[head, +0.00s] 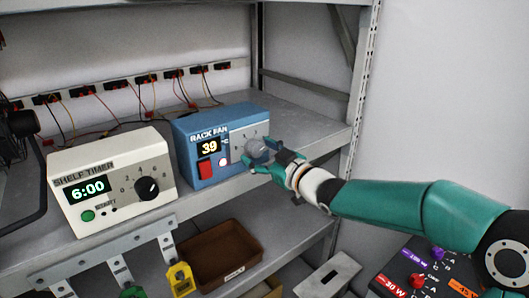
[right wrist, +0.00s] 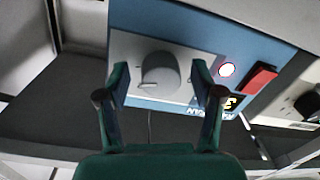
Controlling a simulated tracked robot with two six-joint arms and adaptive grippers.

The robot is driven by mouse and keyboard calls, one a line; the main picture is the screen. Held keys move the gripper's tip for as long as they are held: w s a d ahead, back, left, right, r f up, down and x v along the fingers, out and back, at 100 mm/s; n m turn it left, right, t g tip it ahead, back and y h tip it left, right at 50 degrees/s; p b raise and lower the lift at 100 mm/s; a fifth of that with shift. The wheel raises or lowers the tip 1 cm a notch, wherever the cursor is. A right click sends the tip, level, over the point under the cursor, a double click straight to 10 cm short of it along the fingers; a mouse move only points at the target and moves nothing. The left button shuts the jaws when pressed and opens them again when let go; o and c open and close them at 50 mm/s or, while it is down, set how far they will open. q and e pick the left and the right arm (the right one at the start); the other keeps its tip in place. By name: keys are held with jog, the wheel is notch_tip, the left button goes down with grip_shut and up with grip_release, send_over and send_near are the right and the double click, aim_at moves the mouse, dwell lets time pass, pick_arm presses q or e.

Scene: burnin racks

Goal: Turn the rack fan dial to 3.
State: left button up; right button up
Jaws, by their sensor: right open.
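The blue rack fan box (head: 188,137) stands on the shelf with a 39 display, a red switch and a lit round lamp. Its grey dial (head: 256,148) sits on a light plate at the right of the front. My right gripper (head: 265,162) is open at the dial and partly hides it in the head view. In the right wrist view, the dial (right wrist: 161,74) lies between the two spread fingers (right wrist: 160,80), with gaps seen on both sides. A pale mark shows at the dial's lower left there; its number cannot be read. My left gripper is not in view.
A cream shelf timer (head: 110,180) showing 6:00, with a black knob, stands left of the fan box. Cables hang behind. Below are a brown tray (head: 222,255), a yellow tag (head: 180,279) and a panel with coloured knobs (head: 425,275). A shelf upright (head: 362,75) stands at the right.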

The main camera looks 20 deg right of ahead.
jog(key=v, duration=1.2)
jog(key=s+a+f+m+g, duration=0.15)
jog(key=a+f+g, duration=0.25)
jog(key=f, duration=1.2)
jog(key=s+a+f+m+g, duration=0.1)
jog(key=a+f+m+g, duration=0.25)
jog(key=f, duration=1.35)
jog(key=s+a+f+m+g+h, duration=0.1)
jog(key=s+f+g, duration=0.3)
jog(key=s+f, duration=0.4)
jog(key=s+a+f+m+g+h, duration=0.1)
jog(key=s+f+m+g, duration=0.3)
jog(key=s+f, duration=0.5)
jog(key=s+a, duration=0.1)
jog(key=s, duration=0.4)
jog(key=shift+h, duration=0.3)
